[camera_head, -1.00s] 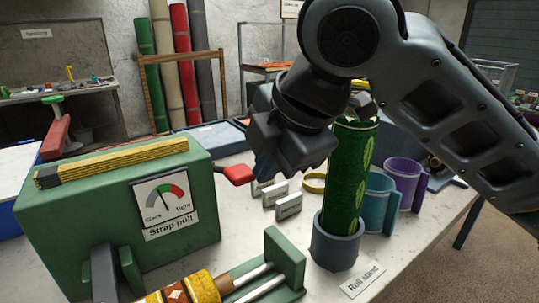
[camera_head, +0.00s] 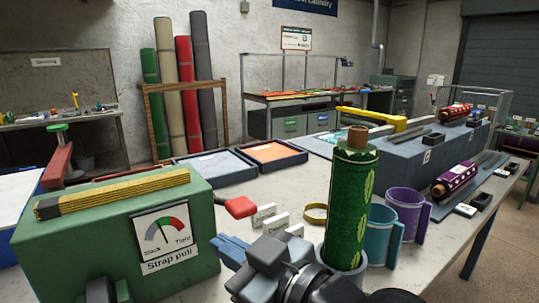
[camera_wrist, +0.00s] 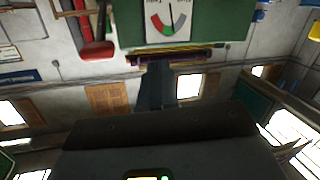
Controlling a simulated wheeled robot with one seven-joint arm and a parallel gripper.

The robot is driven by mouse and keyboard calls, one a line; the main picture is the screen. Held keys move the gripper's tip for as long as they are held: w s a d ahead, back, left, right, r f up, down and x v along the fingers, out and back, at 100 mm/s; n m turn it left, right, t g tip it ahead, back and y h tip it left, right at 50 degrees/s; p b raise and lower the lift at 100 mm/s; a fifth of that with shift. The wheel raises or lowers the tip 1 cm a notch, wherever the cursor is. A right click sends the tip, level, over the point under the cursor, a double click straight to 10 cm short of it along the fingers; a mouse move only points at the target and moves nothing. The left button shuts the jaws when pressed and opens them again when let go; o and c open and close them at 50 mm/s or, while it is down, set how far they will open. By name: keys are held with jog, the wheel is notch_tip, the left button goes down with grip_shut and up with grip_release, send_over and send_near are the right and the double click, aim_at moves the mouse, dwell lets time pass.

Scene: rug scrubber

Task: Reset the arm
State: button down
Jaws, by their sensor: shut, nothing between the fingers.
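My gripper (camera_head: 230,249) is low at the front centre of the head view, with its blue-grey fingers pointing left. The fingers are shut and empty. It is right of the green strap pull box (camera_head: 100,227) and left of the green patterned roll (camera_head: 350,200), which stands upright in the grey roll stand (camera_head: 343,256). My wrist partly covers the stand. In the wrist view the shut fingers (camera_wrist: 155,85) point toward the box (camera_wrist: 222,20), seen upside down with its dial and red-ended lever (camera_wrist: 96,50).
The red lever knob (camera_head: 240,207) sticks out near my gripper. Small white labels (camera_head: 272,218), a yellow ring (camera_head: 315,213), a teal cup (camera_head: 380,235) and a purple cup (camera_head: 405,212) stand around the roll.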

jog(key=s+d+f+m+t+h, duration=0.4)
jog(key=s+d+f+m+h, duration=0.65)
jog(key=s+d+f, duration=0.55)
jog(key=s+d+h, duration=0.1)
jog(key=s+d, duration=0.4)
jog(key=s, duration=0.4)
jog(key=s+d+m+h, duration=0.1)
jog(key=s+d, duration=0.4)
jog(key=s, duration=0.4)
jog(key=shift+s+d+r, duration=0.35)
jog(key=shift+d, duration=0.05)
